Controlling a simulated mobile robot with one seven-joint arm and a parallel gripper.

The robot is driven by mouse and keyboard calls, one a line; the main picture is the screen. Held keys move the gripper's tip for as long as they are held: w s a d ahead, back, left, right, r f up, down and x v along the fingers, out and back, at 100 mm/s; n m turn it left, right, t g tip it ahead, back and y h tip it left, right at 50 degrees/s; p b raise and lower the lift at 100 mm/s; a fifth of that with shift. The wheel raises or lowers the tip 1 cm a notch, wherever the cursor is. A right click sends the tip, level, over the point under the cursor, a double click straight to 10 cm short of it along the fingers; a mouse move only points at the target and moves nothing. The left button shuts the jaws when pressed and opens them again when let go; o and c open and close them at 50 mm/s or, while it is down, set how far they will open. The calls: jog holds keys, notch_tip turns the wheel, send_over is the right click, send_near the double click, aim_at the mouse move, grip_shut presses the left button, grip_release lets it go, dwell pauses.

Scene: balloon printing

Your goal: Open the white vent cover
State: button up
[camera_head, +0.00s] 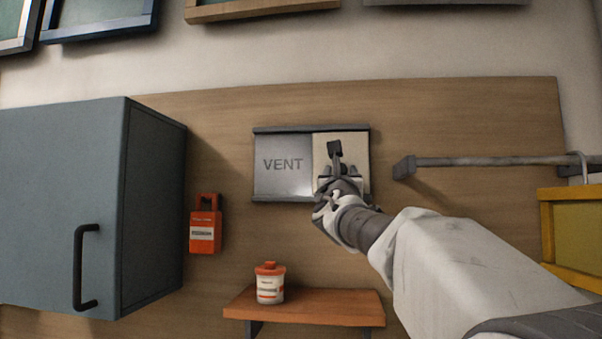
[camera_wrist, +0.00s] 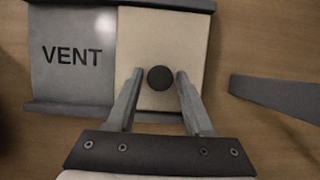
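The vent (camera_head: 284,165) is mounted on the wooden wall panel, between dark rails at its top and bottom. Its left half is a grey plate marked VENT, which also shows in the wrist view (camera_wrist: 70,75). Its right half is a cream-white cover (camera_head: 355,142) with a dark round knob (camera_wrist: 160,78) in the wrist view. My gripper (camera_wrist: 160,72) is open in front of the white cover. In the head view my gripper and arm hide the cover's lower part.
A grey cabinet (camera_head: 60,200) with a black handle stands out at the left. An orange padlock-shaped item (camera_head: 205,225) hangs beside it. A small shelf (camera_head: 325,307) below bears an orange-lidded jar (camera_head: 270,284). A grey bar (camera_head: 490,161) projects at right, near a yellow-framed box (camera_head: 575,230).

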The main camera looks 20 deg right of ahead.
grip_shut()
dwell(1.1)
